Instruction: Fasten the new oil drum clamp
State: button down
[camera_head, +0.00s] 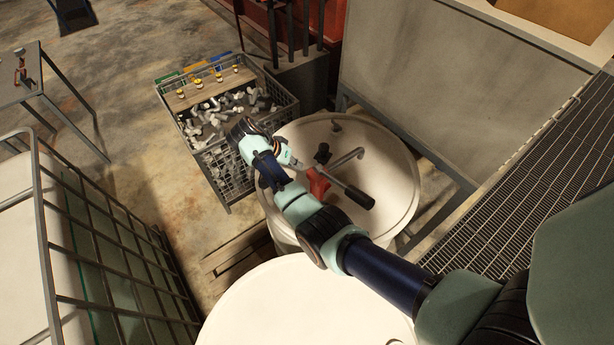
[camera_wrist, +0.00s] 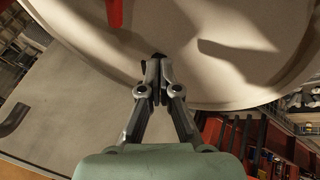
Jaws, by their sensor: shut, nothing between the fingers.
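A drum with a pale lid (camera_head: 385,165) stands in the middle of the head view. A red part (camera_head: 316,185), seemingly of the clamp, shows over the lid beside my wrist. A metal rod with a black grip (camera_head: 358,197) runs across it; I cannot tell whether the clamp is fastened. In the wrist view a red piece (camera_wrist: 115,12) shows at the top, left of the fingertips. My gripper (camera_wrist: 157,65) is shut and empty, with its fingertips in front of the pale lid (camera_wrist: 210,70).
A second pale drum (camera_head: 300,310) is in front. A wire crate (camera_head: 235,180) of grey fittings stands left of the drum. A large grey tank (camera_head: 430,80) is behind, with grating (camera_head: 540,150) at right.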

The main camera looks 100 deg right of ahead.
jog(key=v, duration=0.2)
jog(key=d+v, duration=0.1)
jog(key=v, duration=0.1)
jog(key=shift+r, duration=0.1)
dwell(0.5)
